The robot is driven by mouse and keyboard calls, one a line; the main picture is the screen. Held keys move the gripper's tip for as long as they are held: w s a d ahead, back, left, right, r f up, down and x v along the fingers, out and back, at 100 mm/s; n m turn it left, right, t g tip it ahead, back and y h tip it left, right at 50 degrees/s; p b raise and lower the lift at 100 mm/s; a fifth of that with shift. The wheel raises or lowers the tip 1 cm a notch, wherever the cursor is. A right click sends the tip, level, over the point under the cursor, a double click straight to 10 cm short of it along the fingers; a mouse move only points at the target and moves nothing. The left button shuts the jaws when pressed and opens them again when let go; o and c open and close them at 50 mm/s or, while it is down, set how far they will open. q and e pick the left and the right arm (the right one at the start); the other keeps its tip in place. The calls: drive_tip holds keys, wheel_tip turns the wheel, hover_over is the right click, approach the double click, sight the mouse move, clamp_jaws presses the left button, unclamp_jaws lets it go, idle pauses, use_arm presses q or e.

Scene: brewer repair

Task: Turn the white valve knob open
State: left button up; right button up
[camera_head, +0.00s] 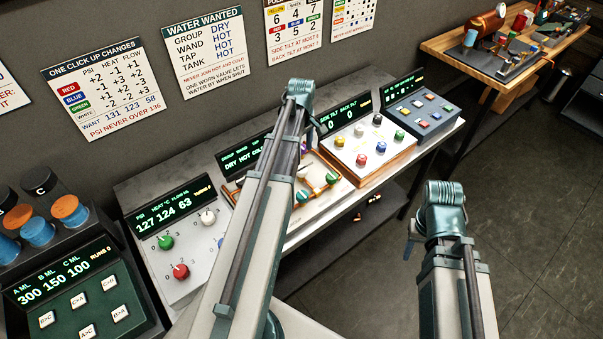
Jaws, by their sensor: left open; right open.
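The valve panel (339,197) stands mid-bench, with brass-coloured pipes and small coloured knobs, including teal ones (302,195). My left arm crosses in front and hides much of its left side. I cannot make out a white valve knob on its visible part. A white knob (207,217) shows on the dial panel (190,248) to the left, beside a green knob (166,242) and a red knob (181,271). Both arms rise from below; their bent joints show, but neither gripper's fingers can be seen. Nothing visible touches the white knob.
A panel of coloured buttons (345,151) and a blue-grey box (424,116) stand further right on the bench. A dark green button console (85,305) is at lower left. A wooden table (440,45) with parts is at upper right. The floor (540,200) at right is clear.

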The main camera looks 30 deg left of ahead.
sight(301, 169)
use_arm(q)
wheel_tip(301, 169, down, 9)
drive_tip(key=b, duration=0.7)
drive_tip(key=shift+r+b, duration=0.1)
drive_tip(key=shift+b, duration=0.3)
clamp_jaws()
